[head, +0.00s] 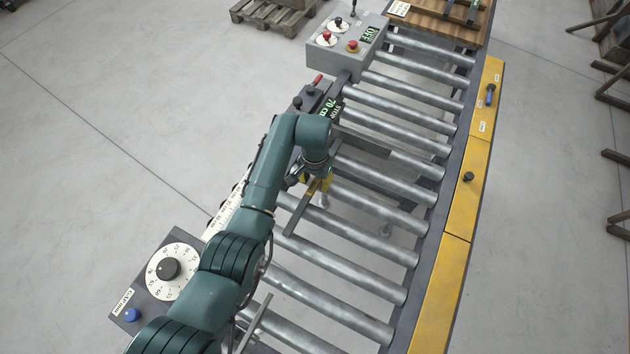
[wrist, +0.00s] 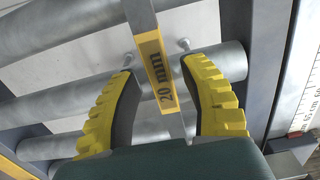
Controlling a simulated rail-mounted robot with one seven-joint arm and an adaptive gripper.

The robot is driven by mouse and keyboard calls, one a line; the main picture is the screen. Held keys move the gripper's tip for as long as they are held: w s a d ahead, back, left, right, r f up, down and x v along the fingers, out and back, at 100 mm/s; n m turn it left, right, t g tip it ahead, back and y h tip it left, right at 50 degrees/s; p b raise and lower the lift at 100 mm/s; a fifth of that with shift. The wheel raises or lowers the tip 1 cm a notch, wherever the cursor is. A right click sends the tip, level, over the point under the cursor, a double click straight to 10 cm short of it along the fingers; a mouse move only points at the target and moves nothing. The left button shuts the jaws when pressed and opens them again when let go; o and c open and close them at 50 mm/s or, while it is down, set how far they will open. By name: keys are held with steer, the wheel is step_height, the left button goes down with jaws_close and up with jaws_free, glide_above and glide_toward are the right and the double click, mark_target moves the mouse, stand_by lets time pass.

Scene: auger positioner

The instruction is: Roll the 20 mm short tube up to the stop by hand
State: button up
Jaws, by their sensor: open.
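The short tube (head: 297,216) is a narrow grey bar with a yellow label reading 20 mm (wrist: 160,72). It lies across the rollers near their left ends. My gripper (head: 320,190) is over its upper part. In the wrist view my gripper (wrist: 158,68) has its yellow-padded fingers spread, one on each side of the tube, with visible gaps. The tube's lower end is partly hidden by my gripper's body there. The stop (head: 310,100) is a dark block on the left rail, beyond the tube, beside a display reading STOP 70 cm (head: 334,106).
Metal rollers (head: 385,128) run between the rails, with open gaps. A ruler scale (head: 228,210) follows the left rail. A dial box (head: 168,268) stands lower left, and a grey control box (head: 347,45) at the top. Yellow covers (head: 463,200) line the right rail.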

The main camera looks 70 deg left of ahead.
mark_target(315, 183)
step_height(315, 183, up, 11)
steer(key=shift+r, duration=0.15)
stand_by(0.6)
